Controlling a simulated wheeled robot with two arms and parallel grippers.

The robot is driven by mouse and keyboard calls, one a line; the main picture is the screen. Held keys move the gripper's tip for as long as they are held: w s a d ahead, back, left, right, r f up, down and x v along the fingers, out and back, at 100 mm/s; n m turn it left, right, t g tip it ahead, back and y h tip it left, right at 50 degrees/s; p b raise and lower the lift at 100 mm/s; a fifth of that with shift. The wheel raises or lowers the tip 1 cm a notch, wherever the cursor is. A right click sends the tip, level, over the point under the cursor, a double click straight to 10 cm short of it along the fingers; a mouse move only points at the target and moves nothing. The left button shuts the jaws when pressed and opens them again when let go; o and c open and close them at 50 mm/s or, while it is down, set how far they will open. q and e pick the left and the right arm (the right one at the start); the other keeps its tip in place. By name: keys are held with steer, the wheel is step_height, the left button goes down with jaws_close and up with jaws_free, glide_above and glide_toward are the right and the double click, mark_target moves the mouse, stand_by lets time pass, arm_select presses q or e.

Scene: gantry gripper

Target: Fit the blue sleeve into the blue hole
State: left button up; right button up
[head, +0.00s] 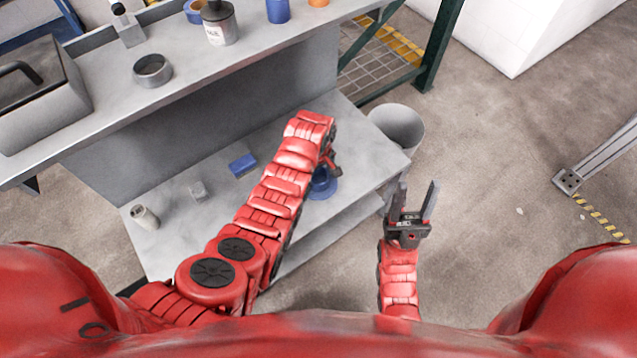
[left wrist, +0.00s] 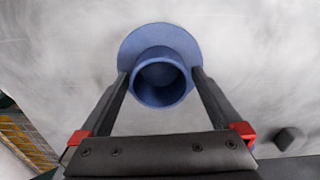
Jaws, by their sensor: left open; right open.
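A blue round tube, seemingly the sleeve (left wrist: 162,99), shows in the left wrist view with its open end toward the camera and a wider blue disc (left wrist: 148,36) behind it. I cannot tell whether disc and tube are one piece. My left gripper (left wrist: 160,73) is open, with one finger on each side of the tube. In the head view the blue piece (head: 322,187) is on the lower shelf, partly hidden by my left arm. My right gripper (head: 415,190) is open and empty, right of the shelf. I cannot make out a separate blue hole.
The upper bench holds a grey ring (head: 152,70), a can (head: 219,24) and a blue cup (head: 278,11). A grey bin (head: 398,128) stands right of the shelf.

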arm_select(q)
steer(key=shift+f, duration=0.25)
steer(key=c, duration=1.5)
steer(key=shift+r, duration=0.1)
